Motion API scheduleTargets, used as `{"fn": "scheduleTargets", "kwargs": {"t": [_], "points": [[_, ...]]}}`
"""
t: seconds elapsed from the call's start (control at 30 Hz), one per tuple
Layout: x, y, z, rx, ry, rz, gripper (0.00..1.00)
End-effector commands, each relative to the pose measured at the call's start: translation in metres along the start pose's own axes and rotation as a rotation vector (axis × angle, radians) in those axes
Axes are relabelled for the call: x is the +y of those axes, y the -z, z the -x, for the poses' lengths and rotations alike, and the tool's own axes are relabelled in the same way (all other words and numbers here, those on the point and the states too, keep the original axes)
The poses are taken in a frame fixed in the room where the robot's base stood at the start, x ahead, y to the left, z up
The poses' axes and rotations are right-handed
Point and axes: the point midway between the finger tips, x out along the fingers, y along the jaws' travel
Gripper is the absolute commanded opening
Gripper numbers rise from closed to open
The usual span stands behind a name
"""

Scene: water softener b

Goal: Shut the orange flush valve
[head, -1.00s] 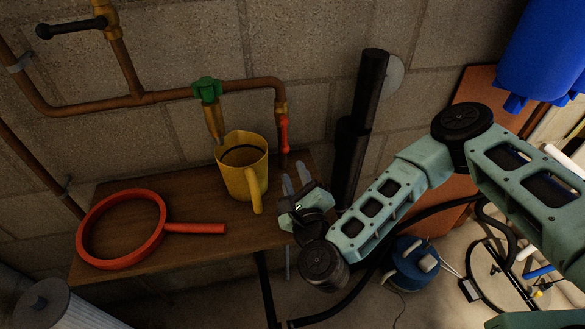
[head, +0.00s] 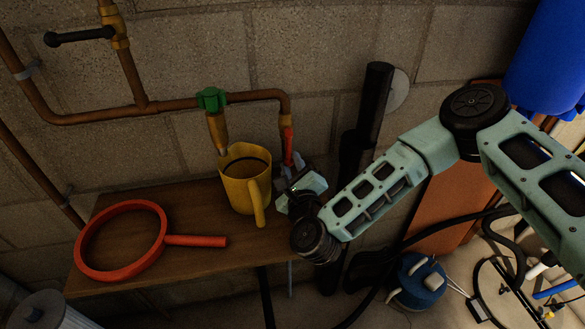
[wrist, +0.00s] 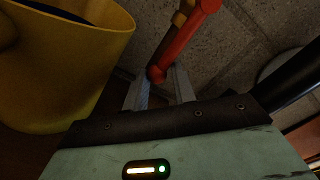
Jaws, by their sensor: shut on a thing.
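The orange flush valve has a red-orange lever (head: 287,145) that hangs down along the right end of the copper pipe, on a brass body. In the wrist view the lever (wrist: 186,42) slants down from the upper right, and its lower end sits between my two fingers. My gripper (head: 293,168) is shut on that lower end of the lever, just right of the yellow jug. It also shows in the wrist view (wrist: 159,88). My fingers partly hide the lever tip in the head view.
The yellow jug (head: 240,185) stands on the wooden shelf (head: 190,255) close to the left of my gripper. A red ring-shaped wrench (head: 195,241) lies further left. A green-handled valve (head: 211,99) is above the jug. A black vertical pipe (head: 377,100) stands to the right.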

Motion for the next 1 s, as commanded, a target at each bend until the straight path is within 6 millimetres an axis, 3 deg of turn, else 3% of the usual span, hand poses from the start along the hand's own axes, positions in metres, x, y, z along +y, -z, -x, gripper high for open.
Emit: {"fn": "scheduleTargets", "kwargs": {"t": [1.0], "points": [[-0.031,0.014,0.000,-0.008,0.001,-0.004,0.08]]}}
